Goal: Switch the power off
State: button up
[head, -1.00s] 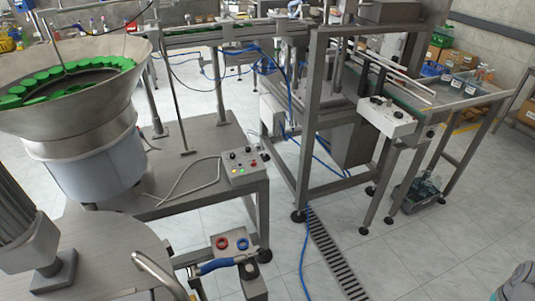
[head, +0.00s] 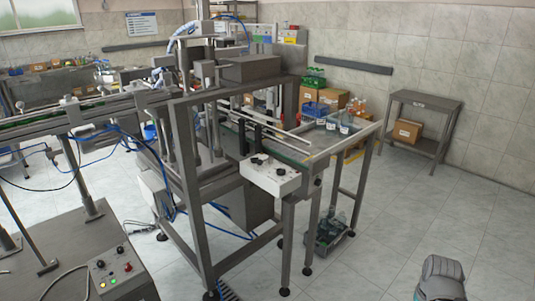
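A small control box (head: 115,275) sits on the steel table at the lower left in the head view. It has black knobs on top, a red button at its right side and small green, white and red spots along its front; its switch positions are too small to read. A second, white control box (head: 269,177) with dark knobs is mounted on the front of the machine frame in the middle. Which of them carries the power switch I cannot tell. A grey rounded part of my arm shows at the lower right edge, far from both boxes; my gripper's fingers are not in view.
The grey machine frame (head: 190,200) and conveyor stand in the middle. A crate of bottles (head: 328,240) is on the floor under the outfeed table. A side table (head: 425,105) with a cardboard box (head: 407,131) stands at the right wall. The floor (head: 400,215) at the right is open.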

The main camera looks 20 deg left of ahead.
aim_at(128, 269)
jog(key=z, duration=0.35)
jog(key=i, duration=0.1)
jog(key=u, duration=2.8)
jog(key=i, duration=0.8)
jog(key=z, duration=0.25)
